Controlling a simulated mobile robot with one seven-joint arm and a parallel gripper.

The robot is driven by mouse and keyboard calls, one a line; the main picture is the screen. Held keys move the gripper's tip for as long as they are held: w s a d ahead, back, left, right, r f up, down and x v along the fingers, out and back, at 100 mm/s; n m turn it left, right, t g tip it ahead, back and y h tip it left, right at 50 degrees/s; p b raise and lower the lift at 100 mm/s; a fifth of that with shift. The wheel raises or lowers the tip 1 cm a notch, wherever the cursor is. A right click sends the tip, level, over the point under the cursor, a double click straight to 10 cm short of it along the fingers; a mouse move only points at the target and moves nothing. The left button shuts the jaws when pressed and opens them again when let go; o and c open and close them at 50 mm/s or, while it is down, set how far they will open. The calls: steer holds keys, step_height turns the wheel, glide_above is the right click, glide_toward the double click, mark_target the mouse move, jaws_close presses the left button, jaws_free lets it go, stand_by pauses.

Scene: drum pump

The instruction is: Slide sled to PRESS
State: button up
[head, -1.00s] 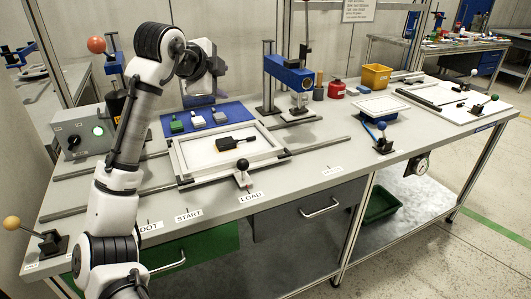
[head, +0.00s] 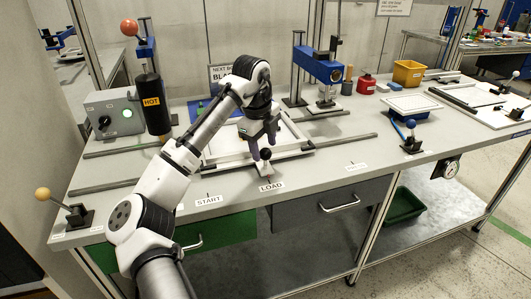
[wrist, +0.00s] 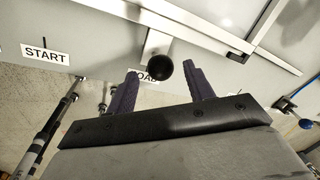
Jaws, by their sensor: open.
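The sled (head: 225,155) is a white framed tray on rails on the bench, mostly behind my arm in the head view. Its black ball knob (head: 265,155) sticks out at the front edge, above the LOAD label (head: 271,187). In the wrist view the knob (wrist: 159,67) appears between and slightly beyond my fingertips. My gripper (head: 263,150) is open, pointing down over the knob, its fingers on either side; I cannot tell whether they touch it. A small label (head: 357,166), too blurred to read, lies farther right on the front edge. A blue press-like device (head: 318,65) stands behind.
Rails (head: 345,141) run right of the sled with free bench around them. A START label (head: 209,200) is to the left. A black HOT cylinder (head: 152,103) and a grey control box (head: 116,115) stand at the left. A blue-knobbed lever (head: 411,137) stands farther right.

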mark_target(265, 149)
steer(key=shift+w+d+f, duration=0.15)
steer(key=shift+f, duration=0.75)
steer(key=shift+w+d+f, duration=0.1)
steer(key=shift+f, duration=0.75)
jaws_close()
